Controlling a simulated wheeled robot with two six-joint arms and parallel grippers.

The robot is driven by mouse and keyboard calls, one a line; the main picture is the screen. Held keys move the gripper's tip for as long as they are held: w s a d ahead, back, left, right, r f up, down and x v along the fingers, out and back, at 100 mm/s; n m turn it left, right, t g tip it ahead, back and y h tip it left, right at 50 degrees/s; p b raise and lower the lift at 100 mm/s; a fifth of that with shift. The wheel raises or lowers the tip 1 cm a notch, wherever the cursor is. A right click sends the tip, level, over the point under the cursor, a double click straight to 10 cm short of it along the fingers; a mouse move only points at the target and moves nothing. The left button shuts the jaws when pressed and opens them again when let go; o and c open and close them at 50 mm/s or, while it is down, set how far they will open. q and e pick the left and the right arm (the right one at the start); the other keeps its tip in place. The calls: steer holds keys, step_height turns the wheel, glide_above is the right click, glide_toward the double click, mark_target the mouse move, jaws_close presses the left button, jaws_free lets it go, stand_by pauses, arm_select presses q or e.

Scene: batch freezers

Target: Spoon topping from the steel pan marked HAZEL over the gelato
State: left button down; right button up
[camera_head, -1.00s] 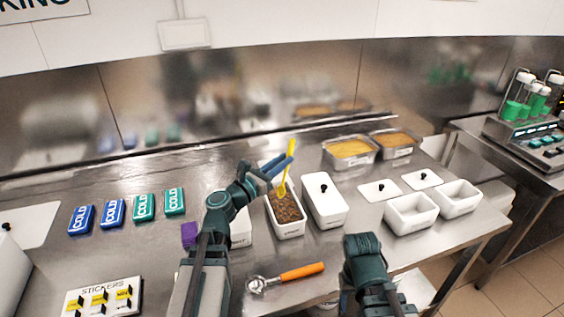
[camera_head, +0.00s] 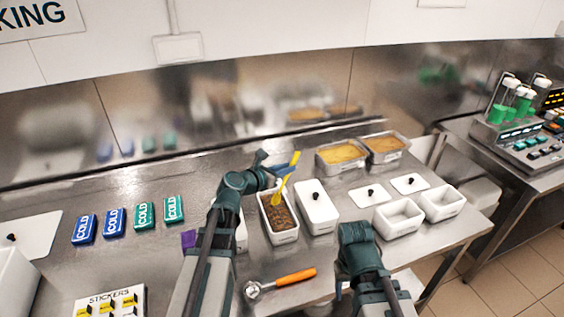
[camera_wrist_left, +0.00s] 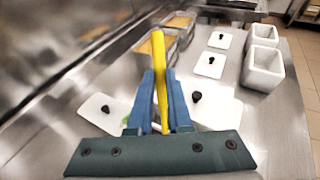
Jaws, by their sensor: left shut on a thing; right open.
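My left gripper (camera_head: 281,164) is shut on a yellow spoon (camera_head: 284,184) above a white tub (camera_head: 284,238) filled with brown, grainy stuff. The spoon slants down to that stuff; I cannot tell whether it touches. In the left wrist view the spoon's yellow handle (camera_wrist_left: 159,70) stands between the blue fingers. Two steel pans with orange-yellow contents, a left one (camera_head: 345,167) and a right one (camera_head: 388,158), stand at the back right; their labels are too small to read. My right arm reaches in at lower right, but its fingers are hidden.
A lidded white tub (camera_head: 316,213) stands right of the brown tub. Two empty white tubs (camera_head: 393,230) (camera_head: 441,213) and flat white lids (camera_head: 369,196) are further right. An orange-handled scoop (camera_head: 294,277) lies in front. Blue and green COLD packs (camera_head: 114,221) lie left.

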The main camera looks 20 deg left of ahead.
mark_target(293, 164)
arm_select(q)
steer(key=w+g+p, duration=0.1)
steer(key=w+d+f+g+y+p, duration=0.1)
steer(key=p, duration=0.1)
steer(key=w+g+p, duration=0.1)
steer(key=g, duration=0.1)
steer(key=shift+w+d+f+y+p, duration=0.3)
steer(key=shift+f+p, duration=0.05)
steer(key=g+p, duration=0.1)
steer(key=w+f+g+y+p, duration=0.1)
steer(key=d+g+y+p, duration=0.1)
steer(key=g+p, duration=0.1)
steer(key=shift+w+f, duration=0.3)
steer(key=shift+f, duration=0.05)
steer(key=shift+s+f, duration=0.1)
stand_by(0.5)
